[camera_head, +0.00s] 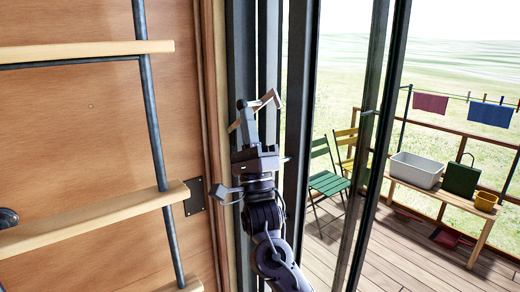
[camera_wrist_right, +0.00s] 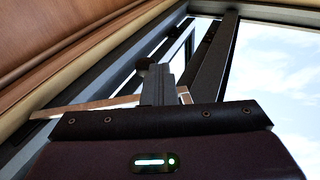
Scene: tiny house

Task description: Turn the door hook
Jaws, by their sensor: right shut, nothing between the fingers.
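The door hook (camera_head: 266,101) appears to be the thin tan bar at the dark door frame, slanting up to the right with a bent end. My right gripper (camera_head: 242,104) points up in front of the frame, its fingers overlapping the bar in the picture. In the right wrist view the shut fingers (camera_wrist_right: 155,72) rise from the dark gripper body, and the tan bar (camera_wrist_right: 95,105) passes behind them to both sides. I cannot tell whether the fingers touch it. The right gripper is shut and empty. My left gripper is not in view.
The glass door (camera_head: 378,130) stands to the right of my arm. Beyond lie a deck (camera_head: 400,260), a green chair (camera_head: 328,183) and a bench with a grey tub (camera_head: 416,171).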

